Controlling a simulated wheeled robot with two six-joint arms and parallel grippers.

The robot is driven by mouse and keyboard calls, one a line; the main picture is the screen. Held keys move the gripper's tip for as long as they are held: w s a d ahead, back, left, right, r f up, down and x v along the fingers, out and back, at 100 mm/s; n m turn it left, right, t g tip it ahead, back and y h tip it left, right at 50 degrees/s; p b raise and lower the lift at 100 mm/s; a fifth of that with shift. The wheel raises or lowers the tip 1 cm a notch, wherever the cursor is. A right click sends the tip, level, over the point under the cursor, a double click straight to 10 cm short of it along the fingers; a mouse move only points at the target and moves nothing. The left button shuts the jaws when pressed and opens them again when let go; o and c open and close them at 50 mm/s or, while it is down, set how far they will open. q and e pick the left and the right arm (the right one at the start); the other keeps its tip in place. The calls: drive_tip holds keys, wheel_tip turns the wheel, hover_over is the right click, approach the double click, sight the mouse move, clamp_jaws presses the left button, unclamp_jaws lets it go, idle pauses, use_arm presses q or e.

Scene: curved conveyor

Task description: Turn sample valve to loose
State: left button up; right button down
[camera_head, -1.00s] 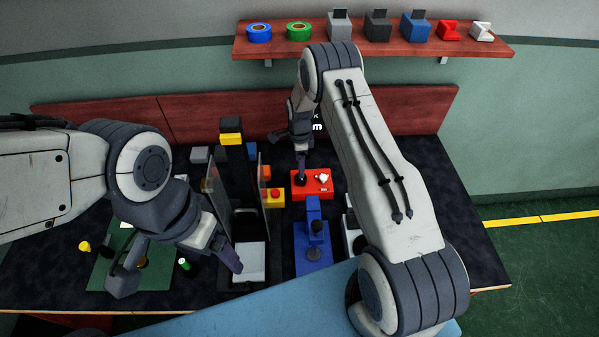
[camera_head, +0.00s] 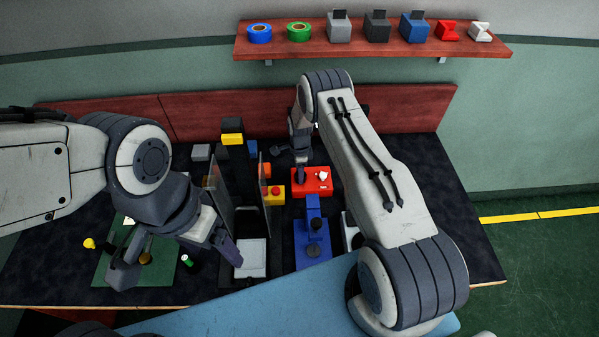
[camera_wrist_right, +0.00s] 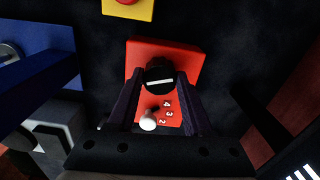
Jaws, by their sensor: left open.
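A red box (camera_head: 316,182) with a white ball-tipped part (camera_head: 322,176) on it stands on the dark table, near the middle of the head view. In the right wrist view the red box (camera_wrist_right: 190,58) carries a black round knob (camera_wrist_right: 159,76) with a white line across its top, beside the numbers 4, 3 and 2. No lettering naming the valve is readable. My right gripper (camera_wrist_right: 161,84) has one finger on each side of the knob; whether they press it cannot be told. My left gripper (camera_head: 182,266) is open and empty, over the front left of the table.
A blue fixture (camera_head: 313,230) stands in front of the red box. A yellow box with a red button (camera_head: 275,194) is left of it. Upright clear panels (camera_head: 223,190) flank a pale tray (camera_head: 252,258). A shelf (camera_head: 370,48) with tape rolls and blocks hangs behind.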

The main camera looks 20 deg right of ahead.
drive_tip(key=shift+f+n+b, duration=0.1)
drive_tip(key=shift+n+b, duration=0.4)
drive_tip(key=shift+b, duration=0.25)
drive_tip(key=n+b, duration=0.7)
drive_tip(key=n, duration=0.1)
drive_tip(key=shift+s+n+b, duration=0.1)
drive_tip(key=shift+n+b, duration=0.2)
drive_tip(key=n+b, duration=0.2)
drive_tip(key=n, duration=0.2)
drive_tip(key=shift+n, duration=0.3)
drive_tip(key=n+b, duration=0.2)
drive_tip(key=n, duration=0.2)
drive_tip(key=shift+d+n, duration=0.1)
drive_tip(key=shift+n, duration=0.2)
drive_tip(key=n+b, duration=0.1)
drive_tip(key=n, duration=0.3)
drive_tip(key=shift+d, duration=0.1)
drive_tip(key=n+b, duration=0.1)
drive_tip(key=n, duration=0.8)
drive_tip(key=shift+r+b, duration=0.2)
drive_tip(key=shift+b, duration=0.2)
drive_tip(key=shift+d+n, duration=0.1)
drive_tip(key=shift+n, duration=0.2)
